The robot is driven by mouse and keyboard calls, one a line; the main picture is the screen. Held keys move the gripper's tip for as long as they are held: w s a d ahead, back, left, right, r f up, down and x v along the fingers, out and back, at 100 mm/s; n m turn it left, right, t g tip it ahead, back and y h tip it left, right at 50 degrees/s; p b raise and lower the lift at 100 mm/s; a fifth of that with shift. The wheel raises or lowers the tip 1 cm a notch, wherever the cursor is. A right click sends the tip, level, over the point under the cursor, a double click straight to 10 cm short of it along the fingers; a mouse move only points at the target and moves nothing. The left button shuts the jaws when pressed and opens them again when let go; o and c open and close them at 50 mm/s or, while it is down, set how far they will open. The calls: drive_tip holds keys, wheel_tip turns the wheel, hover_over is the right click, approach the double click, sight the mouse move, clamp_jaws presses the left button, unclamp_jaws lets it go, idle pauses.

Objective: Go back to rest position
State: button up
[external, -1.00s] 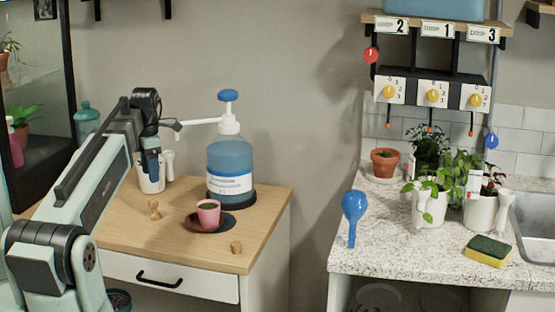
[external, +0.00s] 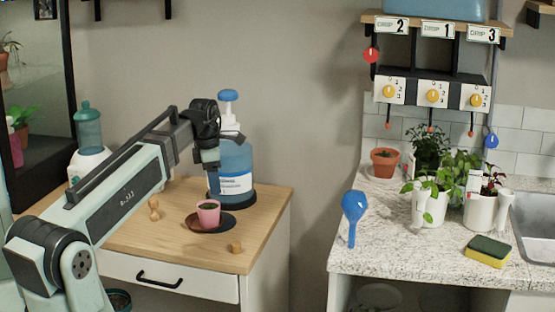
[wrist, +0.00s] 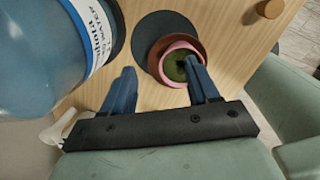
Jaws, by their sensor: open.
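My gripper (external: 213,184) is open and empty, pointing down in front of the blue pump bottle (external: 236,165), above the wooden counter. In the wrist view my gripper (wrist: 160,70) has its two blue fingers spread apart.
A wooden peg (external: 154,208) stands left of the pot and a small wooden knob (external: 236,247) to its right. The stone counter (external: 385,250) on the right holds a blue watering bulb (external: 353,212), potted plants and a sponge (external: 489,251).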

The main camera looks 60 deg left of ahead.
drive_tip(key=w+d+f+m, duration=0.2)
drive_tip(key=w+d+f, duration=0.1)
drive_tip(key=w+d, duration=0.3)
drive_tip(key=w+d+f+m, duration=0.2)
drive_tip(key=w+d+m, duration=0.15)
drive_tip(key=d, duration=0.55)
drive_tip(key=s+d+f+m+g+h, duration=0.1)
drive_tip(key=s+d+f+m, duration=0.1)
drive_tip(key=d+f+m, duration=0.55)
drive_tip(key=s+d+f+m+g, duration=0.25)
drive_tip(key=d+f, duration=0.25)
drive_tip(key=f, duration=0.6)
drive_tip(key=s+d+f+m+g, duration=0.1)
drive_tip(key=s+f+m, duration=0.4)
drive_tip(key=s, duration=0.6)
drive_tip(key=s+d+f+m+g, duration=0.2)
drive_tip(key=s+d+f+m, duration=0.2)
drive_tip(key=s+f, duration=0.6)
drive_tip(key=s+d+f+m+g, duration=0.1)
drive_tip(key=s+d+f+m, duration=0.2)
drive_tip(key=s+f+m, duration=0.4)
drive_tip(key=s+f, duration=0.1)
drive_tip(key=s, duration=0.5)
drive_tip(key=shift+s+d+g+y, duration=0.15)
drive_tip(key=shift+d+g+y, duration=0.1)
drive_tip(key=shift+g+y, duration=0.1)
drive_tip(key=shift+m, duration=0.25)
